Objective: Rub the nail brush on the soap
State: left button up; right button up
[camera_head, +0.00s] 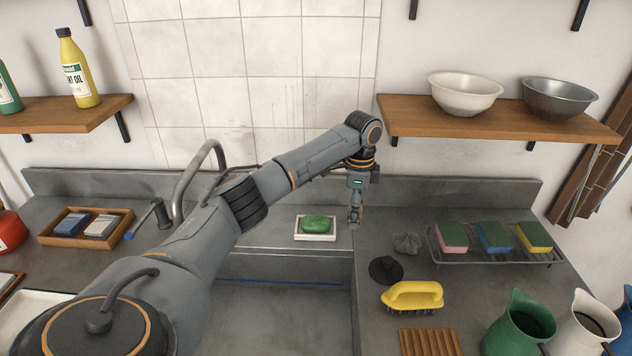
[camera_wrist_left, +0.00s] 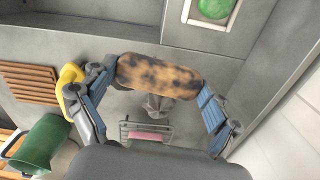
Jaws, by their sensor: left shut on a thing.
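The green soap (camera_head: 317,223) lies in a white dish (camera_head: 301,235) on the counter behind the sink, and shows at the top of the left wrist view (camera_wrist_left: 214,8). My left gripper (camera_head: 355,214) hangs just right of the dish, apart from the soap. In the left wrist view its fingers are closed on the two ends of an oval, tan-and-dark mottled thing (camera_wrist_left: 158,75), which looks like the nail brush. Its bristles are hidden, and in the head view I cannot make it out clearly. My right gripper is not in view.
A yellow-handled scrub brush (camera_head: 412,296), a dark round plug (camera_head: 386,269), a grey crumpled lump (camera_head: 407,243) and a wire rack (camera_head: 482,255) with sponges stand to the right. A tap (camera_head: 186,180) rises left of the dish. The sink (camera_head: 280,320) lies in front.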

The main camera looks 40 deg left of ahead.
pick_arm(q)
jog(key=a+m+p, duration=0.2)
jog(key=a, duration=0.4)
jog(key=m+p, duration=0.2)
jog(key=m, duration=0.2)
send_over(316, 220)
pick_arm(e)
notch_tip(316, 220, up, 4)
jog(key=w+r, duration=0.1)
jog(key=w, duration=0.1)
pick_arm(q)
jog(key=shift+a+f+b, duration=0.1)
jog(key=shift+f+b, duration=0.6)
jog(key=shift+f, duration=0.15)
notch_tip(316, 220, down, 3)
jog(key=b, duration=0.3)
jog(key=shift+f, duration=0.2)
jog(key=shift+f+b, duration=0.4)
jog(key=shift+f, duration=0.2)
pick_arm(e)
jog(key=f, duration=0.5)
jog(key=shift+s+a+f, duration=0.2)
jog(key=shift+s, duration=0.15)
pick_arm(q)
jog(key=shift+f+b, duration=0.4)
jog(key=shift+f, duration=0.2)
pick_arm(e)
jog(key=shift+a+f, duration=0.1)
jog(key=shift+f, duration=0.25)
